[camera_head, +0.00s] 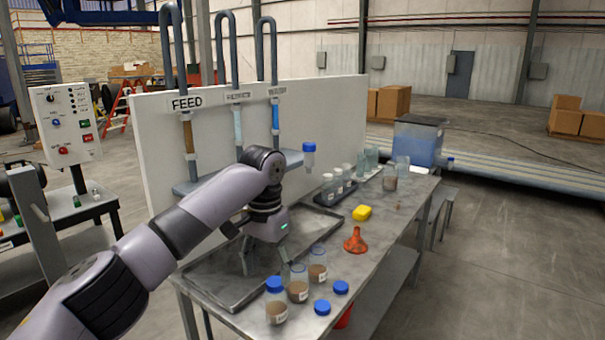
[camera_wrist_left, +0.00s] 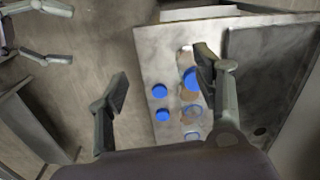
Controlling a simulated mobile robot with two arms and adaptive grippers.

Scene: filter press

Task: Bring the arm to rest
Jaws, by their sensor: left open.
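My left arm reaches in from the left over the steel table. Its gripper (camera_head: 265,264) points down above the dark tray, near the front group of jars, with its fingers apart and nothing between them. In the left wrist view the fingers of this left gripper (camera_wrist_left: 163,68) are also spread. Below them are a blue-capped jar (camera_wrist_left: 190,79), open jars and two loose blue caps (camera_wrist_left: 160,91). My right gripper (camera_wrist_left: 55,32) shows at the upper left of the left wrist view, with its fingers apart and empty. It is out of the head view.
The white FEED panel (camera_head: 330,110) stands behind.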

